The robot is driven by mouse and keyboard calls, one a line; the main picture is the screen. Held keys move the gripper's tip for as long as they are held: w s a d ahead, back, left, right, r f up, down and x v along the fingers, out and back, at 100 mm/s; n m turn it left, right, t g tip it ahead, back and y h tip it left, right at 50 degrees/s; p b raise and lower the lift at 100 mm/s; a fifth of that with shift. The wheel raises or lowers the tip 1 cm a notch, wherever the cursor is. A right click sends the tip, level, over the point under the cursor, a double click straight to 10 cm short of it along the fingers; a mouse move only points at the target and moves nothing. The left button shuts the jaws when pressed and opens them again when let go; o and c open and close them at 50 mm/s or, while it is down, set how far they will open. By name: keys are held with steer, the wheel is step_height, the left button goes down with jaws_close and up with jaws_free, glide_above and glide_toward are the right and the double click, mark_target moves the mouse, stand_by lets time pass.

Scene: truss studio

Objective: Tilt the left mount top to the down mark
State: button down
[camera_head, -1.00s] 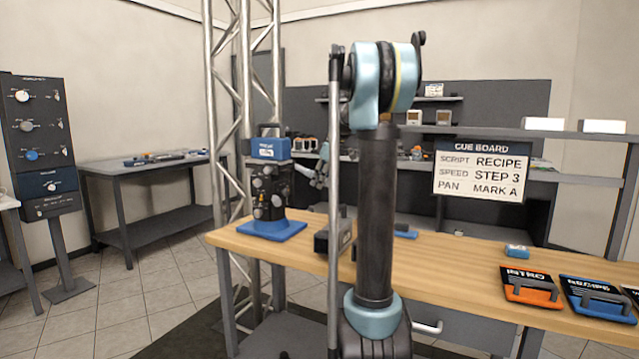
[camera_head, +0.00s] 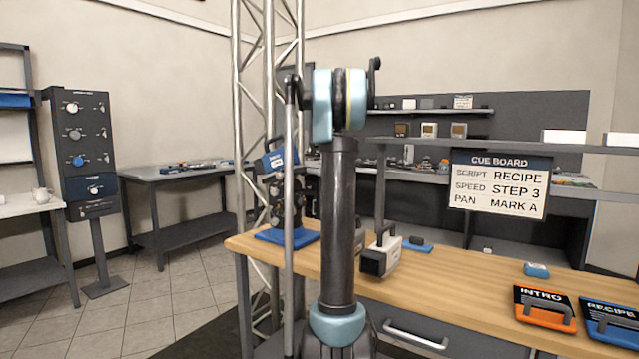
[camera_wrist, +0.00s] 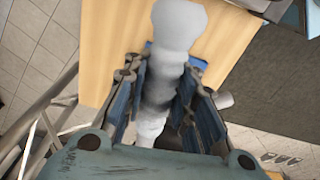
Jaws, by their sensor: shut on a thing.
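The left mount (camera_head: 276,200) is a black knobbed column on a blue base plate (camera_head: 268,237) at the left end of the wooden bench. Its blue top (camera_head: 272,160) leans over, with its right side higher than its left in the head view. My arm partly covers the mount, and I cannot read a down mark. In the wrist view my gripper (camera_wrist: 165,100) is shut around a pale grey, partly dark bar-like part (camera_wrist: 175,30). This appears to be the mount top's handle. A bit of blue base (camera_wrist: 200,63) shows behind it.
A grey-white camera-like box (camera_head: 382,257) stands on the wooden bench (camera_head: 450,280) right of my arm. Orange and blue handled cards (camera_head: 545,308) lie farther right. A metal truss (camera_head: 267,90) rises behind the mount. A cue board (camera_head: 500,183) hangs behind the bench.

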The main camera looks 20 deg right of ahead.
steer(key=shift+r, duration=0.15)
steer(key=c, duration=1.3)
jaws_free()
step_height(320, 180, up, 12)
steer(key=shift+s+d+f, duration=0.1)
steer(key=shift+d, duration=0.05)
